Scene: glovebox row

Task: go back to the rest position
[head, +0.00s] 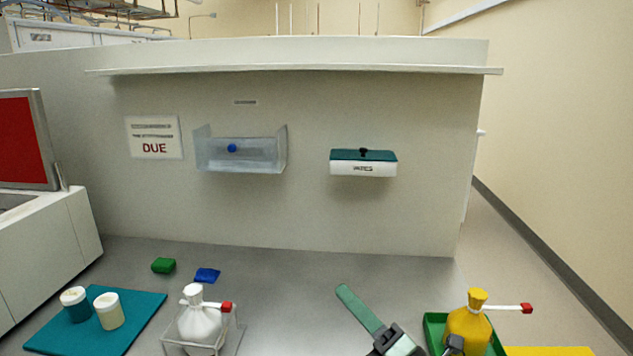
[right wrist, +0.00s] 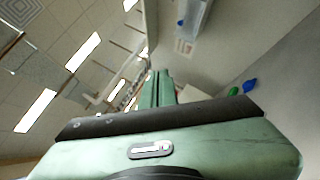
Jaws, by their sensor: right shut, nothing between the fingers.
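My right gripper (head: 344,289) is at the lower middle of the head view, with its pale green fingers together and nothing between them. It points up and left over the grey bench, between the white bottle (head: 199,322) and the yellow bottle (head: 468,326), apart from both. In the right wrist view the shut fingers (right wrist: 158,78) point away toward the wall and ceiling. My left gripper is not in view.
The white bottle stands in a clear holder; the yellow one stands in a green tray (head: 434,330). Two jars stand on a teal mat (head: 146,305). A clear bin (head: 258,157) and wipes box (head: 363,169) hang on the wall.

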